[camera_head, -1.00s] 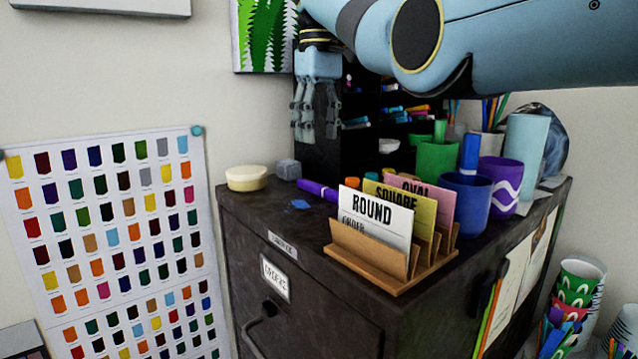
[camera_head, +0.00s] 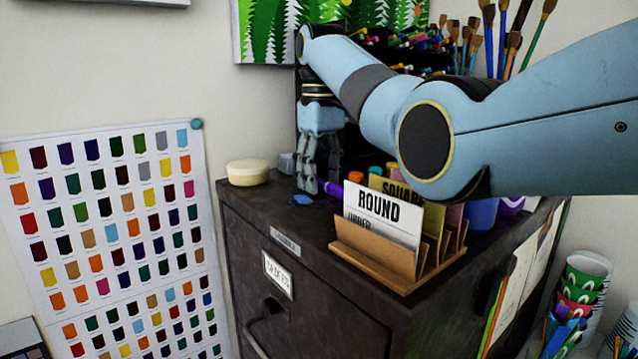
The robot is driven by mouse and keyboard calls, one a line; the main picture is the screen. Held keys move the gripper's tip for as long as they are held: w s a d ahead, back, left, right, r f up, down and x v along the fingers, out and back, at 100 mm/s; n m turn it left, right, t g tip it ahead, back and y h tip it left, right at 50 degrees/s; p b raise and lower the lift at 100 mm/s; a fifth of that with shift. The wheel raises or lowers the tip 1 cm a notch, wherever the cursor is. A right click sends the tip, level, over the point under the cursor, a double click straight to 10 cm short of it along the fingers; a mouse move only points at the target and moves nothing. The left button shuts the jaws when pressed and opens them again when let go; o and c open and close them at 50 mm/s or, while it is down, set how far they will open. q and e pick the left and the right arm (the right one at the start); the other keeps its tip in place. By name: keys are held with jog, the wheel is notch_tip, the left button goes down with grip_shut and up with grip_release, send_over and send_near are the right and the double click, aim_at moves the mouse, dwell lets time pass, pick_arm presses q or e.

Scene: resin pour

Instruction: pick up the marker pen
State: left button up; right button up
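The purple marker pen (camera_head: 331,187) lies on top of the dark cabinet (camera_head: 270,203), behind the card holder. Its left part is hidden behind a finger of my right gripper. My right gripper (camera_head: 320,184) points down, with its fingertips low at the pen, close to the cabinet top. Its fingers stand apart, so it looks open. I cannot tell whether they touch the pen. My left gripper is not in view.
A wooden card holder (camera_head: 372,256) with "ROUND" and "SQUARE" cards stands just in front of the pen. A round cream tin (camera_head: 248,173) and a grey cube (camera_head: 287,163) are to the left. My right arm covers most cups behind.

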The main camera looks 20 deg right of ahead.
grip_shut()
